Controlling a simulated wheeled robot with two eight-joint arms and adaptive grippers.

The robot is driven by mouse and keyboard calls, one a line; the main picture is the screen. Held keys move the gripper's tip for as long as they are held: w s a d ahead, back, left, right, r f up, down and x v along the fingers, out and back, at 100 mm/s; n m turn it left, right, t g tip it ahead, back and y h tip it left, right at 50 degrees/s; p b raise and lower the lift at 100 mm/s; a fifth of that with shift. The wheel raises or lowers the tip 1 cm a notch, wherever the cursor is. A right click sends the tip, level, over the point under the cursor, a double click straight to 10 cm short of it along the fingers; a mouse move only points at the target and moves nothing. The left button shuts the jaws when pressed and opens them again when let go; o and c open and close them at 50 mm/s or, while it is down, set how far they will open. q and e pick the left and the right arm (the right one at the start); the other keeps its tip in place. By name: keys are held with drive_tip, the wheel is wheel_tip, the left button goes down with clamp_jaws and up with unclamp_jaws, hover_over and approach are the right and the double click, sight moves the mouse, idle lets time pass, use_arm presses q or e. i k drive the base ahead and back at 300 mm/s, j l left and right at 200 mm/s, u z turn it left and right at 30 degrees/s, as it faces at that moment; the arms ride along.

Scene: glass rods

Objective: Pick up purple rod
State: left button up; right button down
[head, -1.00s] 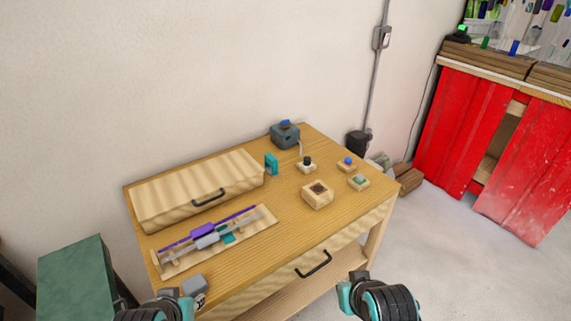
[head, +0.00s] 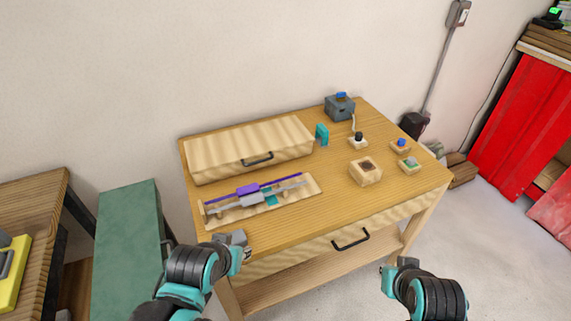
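A purple rod (head: 281,181) lies lengthwise on a pale wooden rack (head: 228,214) at the front left of the wooden table, with a thicker purple part (head: 247,189) near its middle. A grey rod-like piece (head: 252,199) lies just in front of it on the same rack. My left gripper (head: 243,241) is at the table's front left edge, in front of the rack and apart from the rod; its fingers are too small and angled to read. My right gripper (head: 398,265) is low in front of the table, away from the rod; its opening is unclear.
A wooden box with a black handle (head: 250,149) stands behind the rack. A teal piece (head: 322,134), a grey device (head: 339,107) and small wooden blocks (head: 365,171) occupy the back and right. The table (head: 300,225) is bare in front. A green cabinet (head: 128,235) stands left.

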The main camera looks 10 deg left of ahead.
sight(249, 189)
drive_tip(key=i+l+u, duration=0.6)
drive_tip(key=i+l, duration=0.15)
drive_tip(key=l, duration=0.3)
